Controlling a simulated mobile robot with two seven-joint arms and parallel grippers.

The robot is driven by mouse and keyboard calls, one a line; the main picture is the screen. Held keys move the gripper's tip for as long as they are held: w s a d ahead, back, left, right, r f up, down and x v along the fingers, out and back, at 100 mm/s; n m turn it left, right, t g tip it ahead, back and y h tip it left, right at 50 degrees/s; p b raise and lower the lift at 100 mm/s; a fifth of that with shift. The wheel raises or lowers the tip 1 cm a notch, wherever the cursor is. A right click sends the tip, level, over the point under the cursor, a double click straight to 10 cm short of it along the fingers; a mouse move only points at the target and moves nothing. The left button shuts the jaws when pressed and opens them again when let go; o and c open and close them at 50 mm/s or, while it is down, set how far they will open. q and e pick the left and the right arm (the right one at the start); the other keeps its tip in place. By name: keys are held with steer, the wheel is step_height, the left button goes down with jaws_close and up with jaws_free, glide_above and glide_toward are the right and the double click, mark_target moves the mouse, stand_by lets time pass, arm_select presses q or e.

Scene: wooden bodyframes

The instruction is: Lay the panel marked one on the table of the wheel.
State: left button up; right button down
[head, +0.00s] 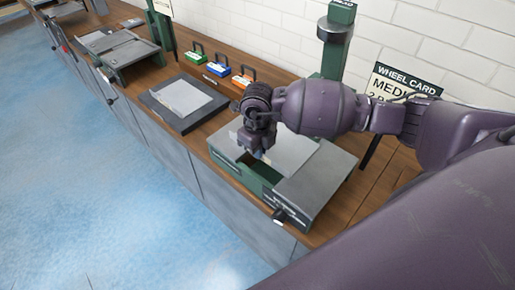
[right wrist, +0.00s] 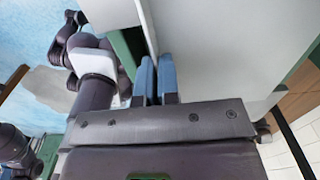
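A light grey panel (head: 288,150) is at my right gripper (head: 257,153), above a green-and-grey bench machine. In the right wrist view the blue fingertips (right wrist: 157,80) are close together on the edge of a large pale panel (right wrist: 225,50). No number shows on the panel. The machine's grey table top (head: 318,182) is bare at the right and partly covered by the panel and gripper. Whether the panel touches it, I cannot tell. A green column with a dark round head (head: 334,32) stands behind.
A dark tray (head: 157,112) with another grey sheet (head: 183,99) lies to the left. Green, blue (head: 217,69) and orange handled blocks stand behind it. A wheel card sign (head: 405,82) stands at the back right. Another grey-topped machine (head: 122,48) is farther left.

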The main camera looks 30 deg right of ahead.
steer(key=c, duration=1.8)
jaws_free()
steer(key=shift+o, duration=1.3)
steer(key=o, duration=0.8)
steer(key=shift+o, duration=0.2)
steer(key=shift+r, duration=0.1)
steer(key=shift+r+p, duration=0.55)
steer(key=shift+r, duration=0.2)
steer(key=shift+r+p, duration=0.6)
steer(key=shift+r, duration=0.4)
steer(key=shift+r+p, duration=0.35)
steer(key=shift+r, duration=0.25)
steer(key=shift+r+p, duration=0.65)
steer(key=shift+r, duration=0.45)
